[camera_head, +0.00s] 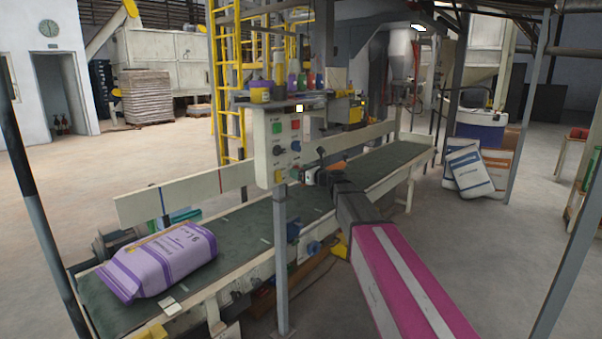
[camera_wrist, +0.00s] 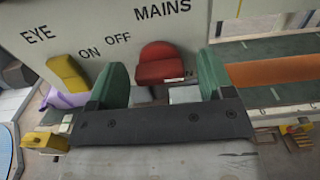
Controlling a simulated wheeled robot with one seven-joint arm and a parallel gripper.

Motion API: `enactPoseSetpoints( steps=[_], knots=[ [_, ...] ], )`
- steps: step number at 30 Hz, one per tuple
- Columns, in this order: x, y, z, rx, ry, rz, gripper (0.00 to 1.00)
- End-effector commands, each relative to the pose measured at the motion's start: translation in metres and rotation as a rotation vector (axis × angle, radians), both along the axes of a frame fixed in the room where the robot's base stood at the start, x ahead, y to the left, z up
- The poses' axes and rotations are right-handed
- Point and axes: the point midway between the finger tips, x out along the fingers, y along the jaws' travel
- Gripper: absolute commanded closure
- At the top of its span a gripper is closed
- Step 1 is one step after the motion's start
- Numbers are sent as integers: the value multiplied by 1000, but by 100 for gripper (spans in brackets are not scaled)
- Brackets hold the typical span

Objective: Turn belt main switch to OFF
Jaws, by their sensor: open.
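The control panel (camera_head: 262,150) is a pale upright box on a grey post beside the conveyor. In the wrist view its face (camera_wrist: 60,15) carries the words EYE, ON, OFF and MAINS. A red switch knob (camera_wrist: 160,62) sits below the word MAINS, with OFF to its upper left. My gripper (camera_wrist: 163,78) is open, its two green fingers on either side of the red knob with gaps showing. I cannot tell how far the knob reaches between them.
A yellow knob (camera_wrist: 68,74) sits left of my gripper in the wrist view. The conveyor belt (camera_head: 250,228) runs past the panel and carries a purple sack (camera_head: 160,262). A shelf (camera_head: 283,102) with bottles stands above the panel. Open floor (camera_head: 490,270) lies at right.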

Motion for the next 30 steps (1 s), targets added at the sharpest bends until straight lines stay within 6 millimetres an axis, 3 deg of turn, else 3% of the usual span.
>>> enactPoseSetpoints(
  steps=[7, 12, 23, 30],
  knots=[
    [0, 0, 0, 0, 0, 0, 26],
    [0, 0, 0, 0, 0, 0, 75],
    [0, 0, 0, -24, -31, 1, 75],
    [0, 0, 0, -108, -139, 1, 75]
  ],
)
